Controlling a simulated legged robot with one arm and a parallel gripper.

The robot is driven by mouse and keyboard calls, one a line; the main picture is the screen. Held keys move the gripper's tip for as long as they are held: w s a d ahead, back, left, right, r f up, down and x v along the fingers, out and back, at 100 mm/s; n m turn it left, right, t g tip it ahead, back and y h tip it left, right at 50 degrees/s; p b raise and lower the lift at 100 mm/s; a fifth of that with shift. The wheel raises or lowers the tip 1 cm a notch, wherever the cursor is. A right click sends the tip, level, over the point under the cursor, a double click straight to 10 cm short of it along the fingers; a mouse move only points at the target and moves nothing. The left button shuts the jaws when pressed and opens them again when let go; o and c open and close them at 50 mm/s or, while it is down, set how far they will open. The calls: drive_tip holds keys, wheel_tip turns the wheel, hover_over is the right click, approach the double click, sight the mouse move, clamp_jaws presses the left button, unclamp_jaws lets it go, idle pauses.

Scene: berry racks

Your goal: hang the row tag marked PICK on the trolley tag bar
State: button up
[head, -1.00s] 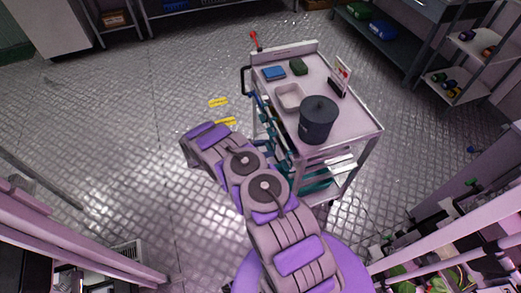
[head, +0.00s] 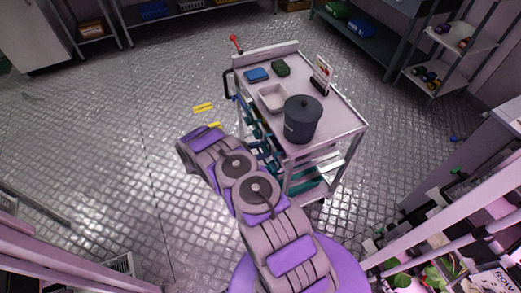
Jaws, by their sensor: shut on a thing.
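The trolley (head: 342,121) stands in the middle right, with a pale top shelf and teal items lower down. A dark handle-like bar (head: 227,86) sticks out at its far left corner. I cannot tell which part is the tag bar. My arm reaches up and left from the bottom, beside the trolley's near left side. My gripper is not in view; the arm's far end hides what lies beyond it. I cannot make out any tag marked PICK. A white card (head: 490,281) with the letters ROW shows at the bottom right, cut by the frame edge.
On the trolley are a dark lidded pot (head: 302,121), a pale tray (head: 260,101), a blue item (head: 257,74), a green item (head: 280,68) and an upright sign (head: 321,73). Open floor is at left; shelving (head: 436,60) stands at right.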

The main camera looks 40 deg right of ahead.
drive_tip(key=o, duration=1.1)
drive_tip(key=p+v, duration=0.3)
drive_tip(key=v, duration=1.4)
drive_tip(key=shift+a, duration=0.3)
